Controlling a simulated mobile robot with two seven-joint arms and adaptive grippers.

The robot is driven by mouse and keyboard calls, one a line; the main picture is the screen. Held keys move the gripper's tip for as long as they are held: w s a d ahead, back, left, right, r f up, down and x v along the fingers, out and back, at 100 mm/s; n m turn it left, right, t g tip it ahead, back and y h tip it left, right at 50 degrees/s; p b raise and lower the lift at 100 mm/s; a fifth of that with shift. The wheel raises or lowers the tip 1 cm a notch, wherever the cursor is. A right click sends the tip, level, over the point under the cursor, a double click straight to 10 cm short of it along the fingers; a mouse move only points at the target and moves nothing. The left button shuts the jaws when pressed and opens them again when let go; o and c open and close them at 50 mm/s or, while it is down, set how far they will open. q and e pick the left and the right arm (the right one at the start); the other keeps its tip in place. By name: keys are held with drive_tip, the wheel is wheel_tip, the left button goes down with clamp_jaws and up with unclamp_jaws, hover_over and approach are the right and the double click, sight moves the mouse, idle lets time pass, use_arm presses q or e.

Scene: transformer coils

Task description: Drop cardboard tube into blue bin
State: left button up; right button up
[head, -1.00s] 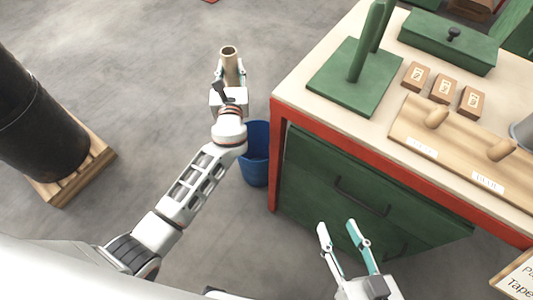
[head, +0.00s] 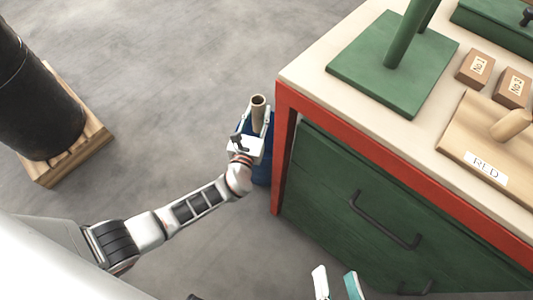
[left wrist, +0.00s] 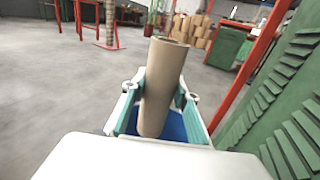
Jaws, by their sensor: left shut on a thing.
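The cardboard tube (head: 258,113) is a plain brown hollow cylinder, held upright. My left gripper (head: 257,121) is shut on it, and the tube also shows between the fingers in the left wrist view (left wrist: 163,85). The blue bin (head: 262,170) stands on the floor beside the workbench, mostly hidden behind my left gripper. In the left wrist view blue of the bin (left wrist: 174,126) shows below and behind the tube. My right gripper (head: 336,283) is at the bottom edge, its two fingertips apart and nothing between them.
The workbench (head: 290,160) with red edging and green drawers stands right of the bin, close to my left gripper. A green stand (head: 395,65), small labelled blocks and a wooden board lie on it. A black drum (head: 35,100) on a pallet (head: 75,155) stands left. Grey floor between is clear.

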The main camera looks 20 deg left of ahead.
sight(257, 125)
use_arm(q)
drive_tip(key=f, duration=0.1)
drive_tip(key=f+b, duration=0.1)
drive_tip(key=f, duration=0.1)
drive_tip(key=shift+s+f, duration=0.2)
drive_tip(key=shift+s, duration=0.05)
drive_tip(key=shift+w+f+b, duration=0.15)
drive_tip(key=shift+f+b, duration=0.25)
drive_tip(key=shift+b, duration=0.3)
drive_tip(key=shift+w+r, duration=0.1)
use_arm(e)
drive_tip(key=m, duration=0.1)
drive_tip(key=a+m, duration=0.2)
drive_tip(key=shift+s+a+f+m+t, duration=0.2)
drive_tip(key=shift+s+m+t, duration=0.1)
drive_tip(key=shift+m, duration=0.1)
drive_tip(key=shift+r, duration=0.1)
use_arm(q)
drive_tip(key=o, duration=1.1)
drive_tip(key=shift+o, duration=0.2)
drive_tip(key=shift+s, duration=0.45)
drive_tip(key=s, duration=0.4)
drive_tip(key=s+d, duration=0.1)
drive_tip(key=s, duration=0.1)
drive_tip(key=shift+s, duration=0.3)
